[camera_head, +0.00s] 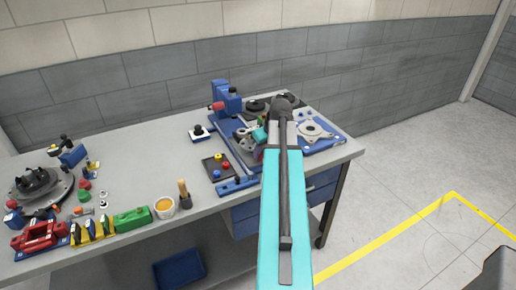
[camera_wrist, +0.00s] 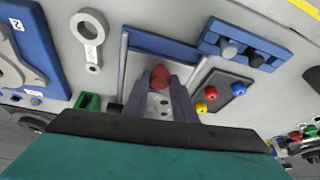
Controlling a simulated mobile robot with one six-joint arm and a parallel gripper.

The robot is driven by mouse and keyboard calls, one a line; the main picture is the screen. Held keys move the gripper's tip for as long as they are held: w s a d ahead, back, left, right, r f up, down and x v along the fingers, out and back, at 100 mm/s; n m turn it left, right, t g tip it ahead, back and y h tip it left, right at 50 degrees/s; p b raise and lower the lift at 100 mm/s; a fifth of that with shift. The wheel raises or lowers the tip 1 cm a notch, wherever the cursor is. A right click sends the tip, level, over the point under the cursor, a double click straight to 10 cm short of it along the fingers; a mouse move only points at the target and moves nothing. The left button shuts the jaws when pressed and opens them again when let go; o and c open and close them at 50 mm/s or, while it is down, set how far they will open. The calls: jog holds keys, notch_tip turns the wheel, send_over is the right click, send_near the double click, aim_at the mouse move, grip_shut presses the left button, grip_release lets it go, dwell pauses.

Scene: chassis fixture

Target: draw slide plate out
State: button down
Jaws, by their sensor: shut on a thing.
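My gripper (camera_wrist: 160,82) is shut on a red knob (camera_wrist: 161,73), with one dark finger on each side of it in the wrist view. A pale plate with dark holes (camera_wrist: 158,103), seemingly the slide plate, shows between the fingers; its edges are hidden. Pale rails (camera_wrist: 123,66) run along both sides of a blue bed (camera_wrist: 165,50) beyond the knob. In the head view my gripper (camera_head: 259,135) is low over the blue fixture (camera_head: 222,128), and my arm hides part of it. Whether the knob is fixed to the plate I cannot tell.
A dark tray with coloured knobs (camera_head: 217,168) and a blue bar block (camera_head: 238,185) lie close by. A blue vise-like block (camera_head: 228,98) stands behind. A blue plate with a grey flange (camera_head: 313,131) is to the right. The bench's middle left (camera_head: 140,160) is clear.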

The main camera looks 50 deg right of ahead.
jog(key=shift+s+a+f, duration=0.1)
jog(key=shift+s+f, duration=0.05)
jog(key=shift+s, duration=0.15)
jog(key=c, duration=1.5)
grip_release()
jog(key=shift+o, duration=0.2)
jog(key=shift+r, duration=0.3)
jog(key=shift+r, duration=0.2)
jog(key=d+b+v, duration=0.1)
jog(key=b+v, duration=0.1)
jog(key=v, duration=1.1)
jog(key=shift+a+b, duration=0.4)
jog(key=shift+a, duration=0.05)
